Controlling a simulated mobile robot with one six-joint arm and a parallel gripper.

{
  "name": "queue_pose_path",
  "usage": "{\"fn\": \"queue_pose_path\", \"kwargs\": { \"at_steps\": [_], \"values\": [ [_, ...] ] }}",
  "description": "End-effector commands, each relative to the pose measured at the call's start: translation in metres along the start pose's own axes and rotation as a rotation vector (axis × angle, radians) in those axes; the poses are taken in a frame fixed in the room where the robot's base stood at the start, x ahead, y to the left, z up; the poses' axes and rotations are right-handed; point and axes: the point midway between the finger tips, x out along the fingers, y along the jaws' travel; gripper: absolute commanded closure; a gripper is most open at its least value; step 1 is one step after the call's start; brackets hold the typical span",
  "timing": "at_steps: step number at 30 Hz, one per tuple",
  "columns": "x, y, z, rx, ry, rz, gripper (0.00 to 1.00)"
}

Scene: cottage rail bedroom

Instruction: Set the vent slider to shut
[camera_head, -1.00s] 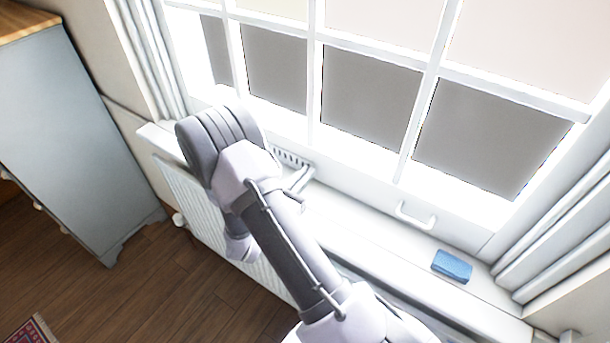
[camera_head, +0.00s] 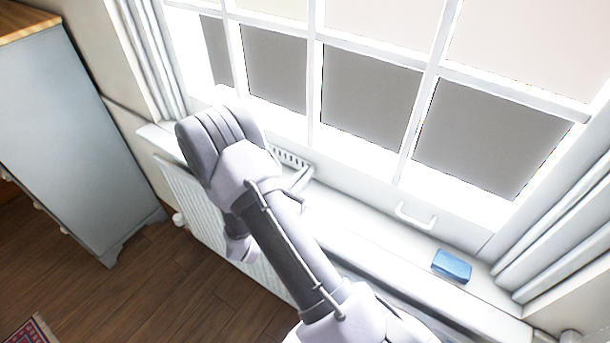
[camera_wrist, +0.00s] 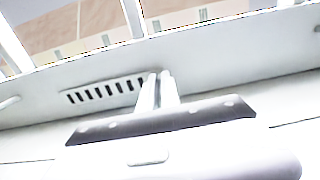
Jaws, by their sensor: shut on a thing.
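The vent (camera_head: 291,158) is a pale slotted strip low on the white window frame, partly hidden behind my arm in the head view. In the wrist view the vent (camera_wrist: 105,90) shows a row of dark slots. My gripper (camera_wrist: 159,76) has its two pale fingers close together at the right end of the slots, with the tips against the vent area. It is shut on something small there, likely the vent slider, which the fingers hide. In the head view the fingers of my gripper (camera_head: 301,178) show beside my wrist, just below the vent.
A blue block (camera_head: 452,265) lies on the white sill (camera_head: 365,240) to the right. A white handle (camera_head: 415,216) sticks out from the window frame. A radiator (camera_head: 185,205) is under the sill. A grey cabinet (camera_head: 65,140) stands at the left.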

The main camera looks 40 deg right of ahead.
Motion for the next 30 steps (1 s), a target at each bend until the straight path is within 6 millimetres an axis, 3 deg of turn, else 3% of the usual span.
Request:
{"fn": "queue_pose_path", "kwargs": {
  "at_steps": [10, 18, 24, 28, 30],
  "values": [
    [0.000, 0.001, -0.001, -0.001, 0.001, 0.001, 1.00],
    [-0.001, 0.030, -0.001, 0.000, 0.001, 0.003, 1.00],
    [-0.001, 0.031, 0.000, -0.001, 0.001, 0.004, 1.00],
    [0.000, 0.031, 0.000, 0.000, 0.001, 0.004, 0.72],
    [0.000, 0.030, 0.000, 0.000, 0.001, 0.003, 0.71]
  ]
}}
